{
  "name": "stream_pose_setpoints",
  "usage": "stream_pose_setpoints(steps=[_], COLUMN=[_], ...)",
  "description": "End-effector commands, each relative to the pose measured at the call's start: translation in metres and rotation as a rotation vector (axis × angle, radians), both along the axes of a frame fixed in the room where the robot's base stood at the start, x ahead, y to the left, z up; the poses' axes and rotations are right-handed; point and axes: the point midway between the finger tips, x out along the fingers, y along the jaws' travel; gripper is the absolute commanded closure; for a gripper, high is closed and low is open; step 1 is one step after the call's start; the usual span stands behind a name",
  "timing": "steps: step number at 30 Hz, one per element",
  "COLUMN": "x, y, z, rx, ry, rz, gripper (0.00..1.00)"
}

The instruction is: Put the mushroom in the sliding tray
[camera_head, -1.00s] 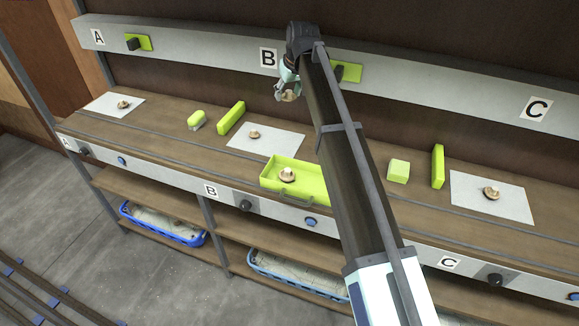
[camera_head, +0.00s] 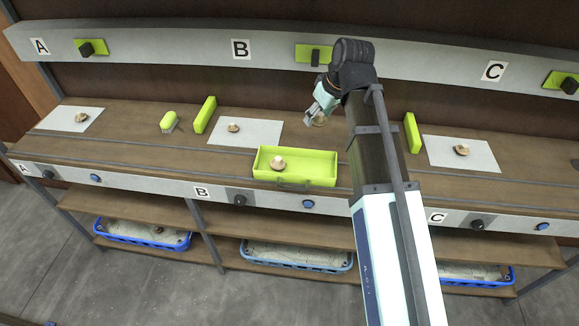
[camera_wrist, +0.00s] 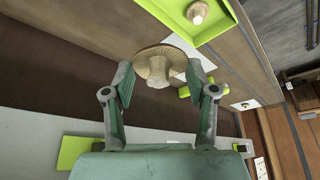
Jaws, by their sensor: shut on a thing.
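My gripper (camera_wrist: 160,80) is shut on a tan mushroom (camera_wrist: 157,62), its fingers on either side of the cap. In the head view, my gripper (camera_head: 315,113) holds this mushroom (camera_head: 320,121) above the back of the counter, behind and to the right of the green sliding tray; part of it is hidden. The sliding tray (camera_head: 312,181) sits at the counter's front by label B. Another mushroom (camera_head: 277,162) lies in its left part. The tray (camera_wrist: 222,20) and its mushroom (camera_wrist: 197,12) also show at the top of the wrist view.
Mushrooms lie on white sheets at the left (camera_head: 81,117), middle (camera_head: 233,127) and right (camera_head: 461,149). A green brush (camera_head: 168,122) and upright green blocks (camera_head: 205,114) (camera_head: 411,133) stand on the counter. Blue baskets (camera_head: 140,233) are on the shelf below. The tray's right part is clear.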

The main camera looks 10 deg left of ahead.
Motion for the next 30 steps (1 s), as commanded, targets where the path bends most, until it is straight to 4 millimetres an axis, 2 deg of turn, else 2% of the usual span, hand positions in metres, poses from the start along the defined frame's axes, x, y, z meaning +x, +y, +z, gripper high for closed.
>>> stream_pose_setpoints(steps=[5, 21, 27, 30], x=[-0.003, -0.002, -0.001, -0.001], y=[-0.003, -0.002, -0.001, -0.001], z=[-0.025, -0.127, -0.152, -0.157], rx=[-0.001, -0.001, -0.001, 0.000], ry=[0.004, 0.003, 0.002, 0.000], rz=[-0.002, -0.001, -0.001, -0.001], gripper=[0.60, 0.60, 0.60, 0.60])
